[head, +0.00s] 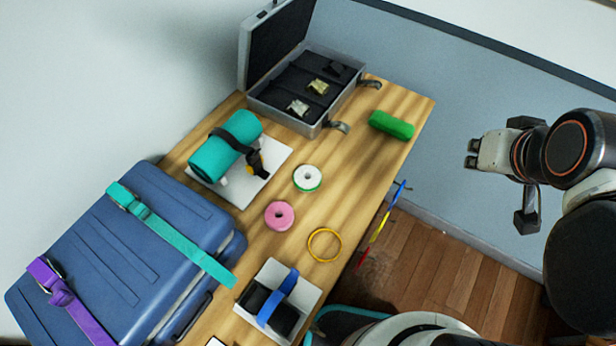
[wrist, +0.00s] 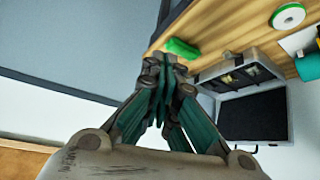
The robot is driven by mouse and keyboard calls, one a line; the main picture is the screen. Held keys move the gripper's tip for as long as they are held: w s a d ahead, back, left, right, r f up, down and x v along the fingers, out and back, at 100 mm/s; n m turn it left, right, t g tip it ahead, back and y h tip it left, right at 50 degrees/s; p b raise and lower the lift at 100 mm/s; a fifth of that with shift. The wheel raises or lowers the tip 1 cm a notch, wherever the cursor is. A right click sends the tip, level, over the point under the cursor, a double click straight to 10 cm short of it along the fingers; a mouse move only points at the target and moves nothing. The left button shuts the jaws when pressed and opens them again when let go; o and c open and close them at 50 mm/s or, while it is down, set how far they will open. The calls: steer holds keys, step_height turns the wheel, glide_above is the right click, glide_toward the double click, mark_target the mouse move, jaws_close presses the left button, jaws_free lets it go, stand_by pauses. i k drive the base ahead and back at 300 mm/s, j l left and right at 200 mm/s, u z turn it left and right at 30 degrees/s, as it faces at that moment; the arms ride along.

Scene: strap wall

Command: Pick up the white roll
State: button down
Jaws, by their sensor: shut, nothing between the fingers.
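The white roll (head: 307,178) is a short ring with a green lower edge and a dark centre hole. It lies flat on the wooden table (head: 360,207), between the teal roll's white board and the table's right edge. It also shows in the wrist view (wrist: 288,16) at the top right. My gripper (head: 473,154) is off the table's right side in the head view, well apart from the roll. In the wrist view, its fingers (wrist: 160,95) are together and empty.
A pink roll (head: 280,216) and a yellow ring (head: 324,245) lie near the white roll. A green block (head: 391,124) is at the table's far end, beside an open case (head: 322,115). A teal roll (head: 222,150) is strapped to a board. A blue suitcase (head: 110,260) stands left.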

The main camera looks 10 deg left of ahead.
mark_target(305, 171)
steer(key=k+j+u, duration=0.1)
steer(key=u, duration=0.3)
steer(key=k+j+u, duration=0.1)
steer(key=u, duration=0.3)
steer(key=k+j+u, duration=0.15)
steer(key=u, duration=0.3)
